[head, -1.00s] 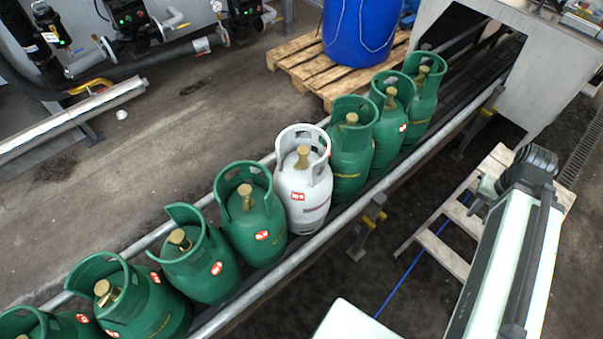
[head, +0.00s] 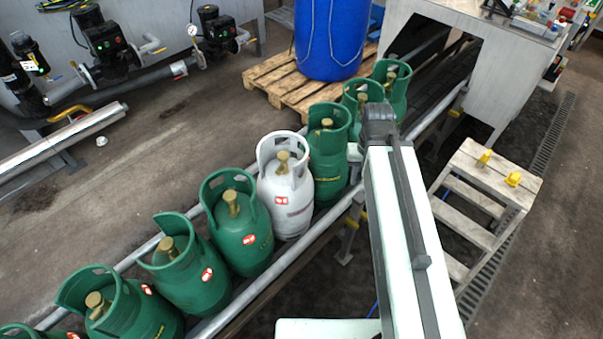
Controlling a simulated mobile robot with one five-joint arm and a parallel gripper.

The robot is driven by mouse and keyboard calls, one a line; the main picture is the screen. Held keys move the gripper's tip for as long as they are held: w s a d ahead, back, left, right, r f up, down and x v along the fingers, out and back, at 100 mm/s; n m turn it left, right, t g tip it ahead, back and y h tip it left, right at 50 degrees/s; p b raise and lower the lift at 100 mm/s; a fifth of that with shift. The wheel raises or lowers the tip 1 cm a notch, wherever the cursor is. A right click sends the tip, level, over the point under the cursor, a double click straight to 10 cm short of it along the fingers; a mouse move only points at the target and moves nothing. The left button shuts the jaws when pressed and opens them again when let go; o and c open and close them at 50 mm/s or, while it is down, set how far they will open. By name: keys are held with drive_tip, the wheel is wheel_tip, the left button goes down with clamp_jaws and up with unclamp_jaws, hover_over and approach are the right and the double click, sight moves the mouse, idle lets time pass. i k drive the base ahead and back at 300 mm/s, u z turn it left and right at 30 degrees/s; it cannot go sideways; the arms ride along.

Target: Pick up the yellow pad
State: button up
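Two small yellow pieces sit on the top step of a wooden step stool (head: 490,172) at the right. One yellow piece (head: 485,158) is near the far left part of the step, and the other yellow piece (head: 513,179) is nearer and to the right. Both are small in the view, and I cannot tell which one is the yellow pad. My arm rises from the bottom centre-right, with its dark joint in front of the conveyor, left of the stool. My gripper's fingers do not show; they are hidden behind the arm or out of frame.
Green gas cylinders (head: 238,225) and one white cylinder (head: 287,190) stand in a row on the railed conveyor (head: 275,262). A blue drum (head: 332,40) stands on a pallet (head: 265,80). A grey machine housing (head: 440,45) covers the conveyor's far end.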

sight(514, 179)
drive_tip(key=z, duration=1.45)
drive_tip(key=k, duration=0.5)
drive_tip(key=z, duration=1.5)
drive_tip(key=i, duration=1.2)
drive_tip(key=u, duration=2.5)
